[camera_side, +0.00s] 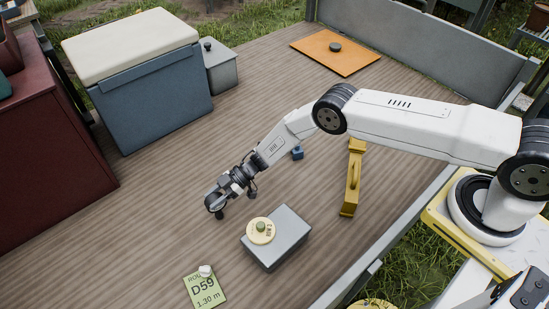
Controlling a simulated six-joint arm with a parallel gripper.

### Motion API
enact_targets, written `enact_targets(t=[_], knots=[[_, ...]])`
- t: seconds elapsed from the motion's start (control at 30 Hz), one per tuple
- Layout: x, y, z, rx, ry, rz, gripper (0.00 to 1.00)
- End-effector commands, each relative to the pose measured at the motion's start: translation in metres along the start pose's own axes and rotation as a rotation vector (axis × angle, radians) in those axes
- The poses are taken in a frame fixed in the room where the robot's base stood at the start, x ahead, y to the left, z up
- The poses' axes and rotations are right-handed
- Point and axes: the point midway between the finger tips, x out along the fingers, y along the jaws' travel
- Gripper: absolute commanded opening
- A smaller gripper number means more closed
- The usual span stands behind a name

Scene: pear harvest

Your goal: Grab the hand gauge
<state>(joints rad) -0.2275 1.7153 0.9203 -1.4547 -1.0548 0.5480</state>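My gripper (235,204) is above the deck near the middle of the picture, pointing down. Its two dark fingertips look apart, with nothing visible between them. A round cream-yellow disc with small markings and a green knob (261,229) lies on a grey box (282,240), below and to the right of my gripper; it looks like the hand gauge, though the markings are too small to read. My gripper is apart from it. A long yellow tool with a raised handle (351,185) lies further right, under my forearm.
A green card marked D59 (206,287) with a white knob lies at the front. A small blue object (297,153) is near my arm. A blue chest (155,95), a grey lidded box (221,72) and an orange board (335,57) stand behind. Deck left of my gripper is clear.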

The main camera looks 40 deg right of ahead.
Motion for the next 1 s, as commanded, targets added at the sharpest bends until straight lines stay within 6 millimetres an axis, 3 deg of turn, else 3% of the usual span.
enact_targets(t=[0.03, 0.07, 0.67, 1.0], knots=[[0.000, 0.000, 0.000, 0.000, 0.000, 0.000, 0.09], [0.000, 0.000, 0.000, 0.000, 0.000, 0.000, 0.00], [-0.001, 0.001, -0.003, -0.001, 0.001, 0.000, 0.00], [-0.009, 0.001, -0.023, -0.002, 0.001, 0.000, 0.00]])
